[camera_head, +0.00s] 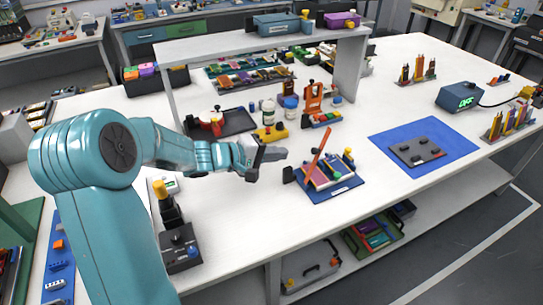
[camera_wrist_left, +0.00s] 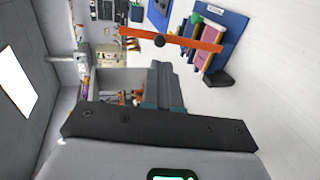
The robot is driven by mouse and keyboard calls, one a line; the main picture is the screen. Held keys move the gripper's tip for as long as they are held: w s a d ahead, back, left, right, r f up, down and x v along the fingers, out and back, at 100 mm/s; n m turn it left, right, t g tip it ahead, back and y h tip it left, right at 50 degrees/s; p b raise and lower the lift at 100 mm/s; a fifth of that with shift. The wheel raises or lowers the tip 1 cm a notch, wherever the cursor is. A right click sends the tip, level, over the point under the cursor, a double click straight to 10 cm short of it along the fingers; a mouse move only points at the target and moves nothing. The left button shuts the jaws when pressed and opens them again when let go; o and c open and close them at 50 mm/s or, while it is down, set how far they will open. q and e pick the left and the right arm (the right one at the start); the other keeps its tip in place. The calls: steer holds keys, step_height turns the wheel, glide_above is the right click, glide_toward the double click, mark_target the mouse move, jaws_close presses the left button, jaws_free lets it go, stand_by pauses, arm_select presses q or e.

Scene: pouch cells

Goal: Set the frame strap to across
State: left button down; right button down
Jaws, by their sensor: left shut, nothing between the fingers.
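The frame strap (camera_head: 319,153) is an orange bar on the blue frame (camera_head: 345,187). It slants upward, with its top end above the frame. In the left wrist view the strap (camera_wrist_left: 195,44) runs sideways past the frame (camera_wrist_left: 236,27), with a dark round part on it. Colored pouch cells (camera_head: 325,172) lie in the frame. My right gripper is not in view.
A blue mat (camera_head: 445,137) with a grey plate (camera_head: 416,151) lies to the right. A yellow-based holder (camera_head: 270,133) and an orange stand (camera_head: 313,99) are behind. A black device (camera_head: 179,247) stands at the front left. The white table in front of the frame is clear.

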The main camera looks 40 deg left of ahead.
mark_target(313, 151)
arm_select(q)
steer(key=b+x, duration=0.1)
steer(key=x, duration=0.7)
steer(key=shift+w, duration=0.15)
steer(key=shift+d, duration=0.1)
steer(key=shift+w, duration=0.1)
